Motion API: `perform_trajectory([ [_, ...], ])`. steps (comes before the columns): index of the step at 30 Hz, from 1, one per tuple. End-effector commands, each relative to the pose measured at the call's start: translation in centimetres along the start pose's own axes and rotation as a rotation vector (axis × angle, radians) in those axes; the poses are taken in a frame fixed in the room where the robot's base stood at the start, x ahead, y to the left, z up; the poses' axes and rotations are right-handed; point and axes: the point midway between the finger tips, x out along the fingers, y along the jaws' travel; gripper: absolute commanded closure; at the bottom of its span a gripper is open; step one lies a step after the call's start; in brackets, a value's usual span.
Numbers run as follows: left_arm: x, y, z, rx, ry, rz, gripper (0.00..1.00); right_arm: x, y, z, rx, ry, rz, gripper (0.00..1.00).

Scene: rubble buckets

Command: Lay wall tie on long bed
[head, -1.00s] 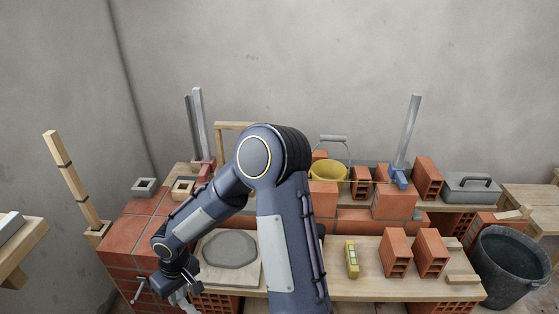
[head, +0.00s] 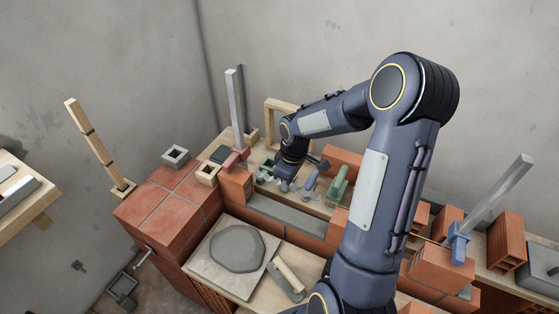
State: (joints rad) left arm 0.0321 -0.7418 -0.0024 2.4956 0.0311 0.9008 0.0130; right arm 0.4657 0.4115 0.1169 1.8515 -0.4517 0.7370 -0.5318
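My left gripper (head: 287,182) points down at the back shelf, just behind the low brick wall. Its fingertips are small and dark against several small grey-green pieces (head: 265,177). These may be wall ties, but I cannot tell their exact shape. Whether the gripper is open or holds one cannot be made out. A long grey bed (head: 287,216) lies along the top of the low brick course, in front of the gripper. Its upper face looks bare in the part that shows. My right gripper is not in view.
A mortar board (head: 204,270) with a grey slab of mortar stands in front, a trowel (head: 288,280) beside it. A red clamp with a metal post (head: 236,110) rises at the bed's left end. A blue clamp (head: 459,243) and bricks stand right. A green object (head: 339,183) stands nearby.

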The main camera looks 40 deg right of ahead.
Motion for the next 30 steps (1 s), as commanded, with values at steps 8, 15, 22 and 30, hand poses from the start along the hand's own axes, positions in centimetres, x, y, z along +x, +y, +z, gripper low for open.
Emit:
perform_trajectory([
  [8,0.0,0.0,0.0,0.000,0.000,0.000,0.64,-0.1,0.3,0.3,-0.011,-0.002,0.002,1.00],
  [15,0.2,-0.1,0.1,0.000,0.000,0.000,0.64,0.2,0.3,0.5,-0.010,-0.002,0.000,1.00],
  [22,1.6,-0.7,0.8,0.000,0.000,0.000,0.64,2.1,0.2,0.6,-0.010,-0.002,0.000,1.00],
  [30,3.7,-1.7,1.9,0.000,0.000,0.000,0.64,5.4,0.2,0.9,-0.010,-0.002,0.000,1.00],
])
